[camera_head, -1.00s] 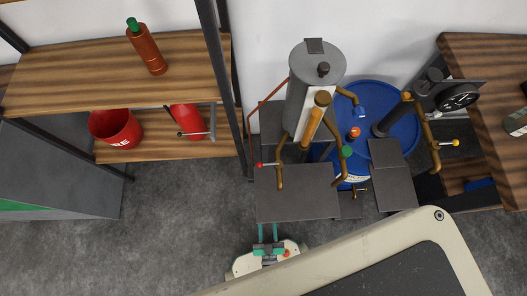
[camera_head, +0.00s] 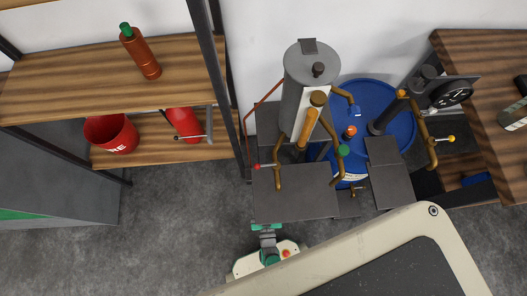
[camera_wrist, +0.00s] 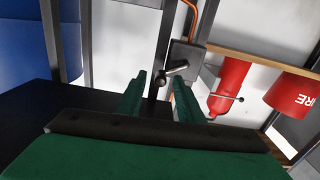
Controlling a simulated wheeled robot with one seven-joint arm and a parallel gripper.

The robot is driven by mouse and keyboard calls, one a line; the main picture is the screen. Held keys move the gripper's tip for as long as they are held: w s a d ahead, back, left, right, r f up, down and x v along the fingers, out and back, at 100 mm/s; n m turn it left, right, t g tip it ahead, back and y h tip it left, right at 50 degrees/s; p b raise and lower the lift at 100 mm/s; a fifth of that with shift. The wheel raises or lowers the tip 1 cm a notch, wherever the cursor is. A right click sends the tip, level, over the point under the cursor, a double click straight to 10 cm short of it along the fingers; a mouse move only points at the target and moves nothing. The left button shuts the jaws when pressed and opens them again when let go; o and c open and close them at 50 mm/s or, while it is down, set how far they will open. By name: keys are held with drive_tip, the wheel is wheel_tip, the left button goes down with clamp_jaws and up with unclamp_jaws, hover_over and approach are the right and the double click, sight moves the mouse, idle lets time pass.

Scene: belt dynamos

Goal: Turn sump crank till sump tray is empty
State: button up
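A small dark metal crank handle (camera_wrist: 174,72) with a rounded end sticks out from a grey box (camera_wrist: 186,54) in the wrist view; I take it for the sump crank. My gripper (camera_wrist: 161,80) is open, its two green fingers pointing towards the handle, which shows between them. I cannot tell how far off the handle is. In the head view my gripper (camera_head: 267,228) is low at the front edge of the dark grey plate (camera_head: 296,192), its fingertips not clearly seen. The crank is not visible in the head view, and I cannot make out the sump tray or its contents.
The boiler-like cylinder (camera_head: 311,75) with brass pipes and a blue drum (camera_head: 378,100) stand behind the plate. A shelf (camera_head: 160,75) at left holds a red bottle (camera_head: 141,55); a fire bucket (camera_head: 111,134) and extinguisher (camera_head: 182,122) sit below. Floor at front left is clear.

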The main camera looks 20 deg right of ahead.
clamp_jaws()
drive_tip(key=f+m, duration=0.1)
drive_tip(key=m, duration=0.2)
drive_tip(key=f+m, duration=0.1)
drive_tip(key=m, duration=0.2)
drive_tip(key=f+m, duration=0.1)
drive_tip(key=m, duration=0.2)
drive_tip(key=shift+w+d+f, duration=0.1)
drive_tip(key=shift+d+f, duration=0.1)
drive_tip(key=shift+f, duration=0.2)
drive_tip(key=shift+a+f+m, duration=0.1)
drive_tip(key=shift+f+m, duration=0.15)
drive_tip(key=shift+m, duration=0.55)
idle(0.3)
idle(0.4)
